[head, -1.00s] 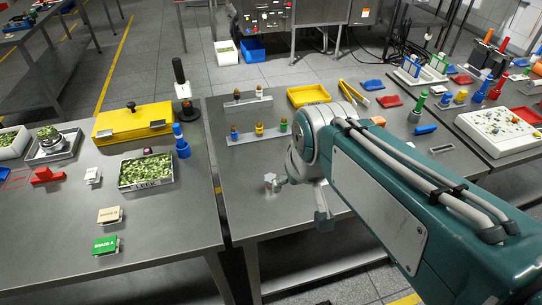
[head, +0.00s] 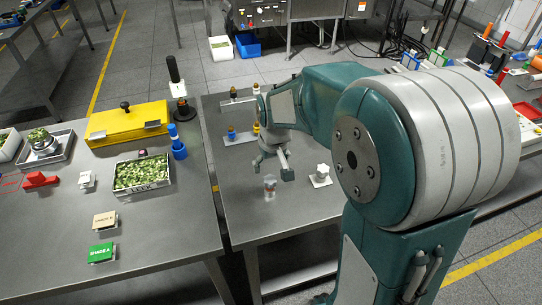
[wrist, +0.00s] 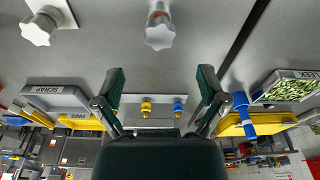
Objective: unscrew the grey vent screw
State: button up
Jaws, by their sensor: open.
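A pale grey lobed screw head (head: 270,182) stands upright near the front left of the right-hand metal table, on a short shaft with a reddish spot. It also shows at the top middle of the wrist view (wrist: 159,30). A similar whitish knob (head: 321,171) stands to its right on a white square plate, and shows at the upper left of the wrist view (wrist: 40,27). My gripper (head: 275,167) is open and empty, just behind and above the grey screw in the head view. Its two fingers (wrist: 161,88) are wide apart in the wrist view, with the screw beyond them, untouched.
A holder with brass and blue fittings (wrist: 160,108) lies behind my gripper. A scrap tray (wrist: 57,96) and yellow bins stand nearby. The left table bears a leek tray (head: 117,187) and a yellow box (head: 100,127). A gap (head: 217,188) separates the tables.

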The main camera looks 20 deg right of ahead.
aim_at(269, 179)
jog(key=f, duration=0.5)
jog(key=w+f, duration=0.1)
jog(key=f, duration=0.1)
jog(key=shift+f, duration=0.25)
jog(key=shift+c, duration=0.3)
grip_shut()
jog(key=shift+r, duration=0.1)
jog(key=shift+r, duration=0.35)
jog(key=shift+w+r, duration=0.1)
jog(key=shift+r, duration=1.2)
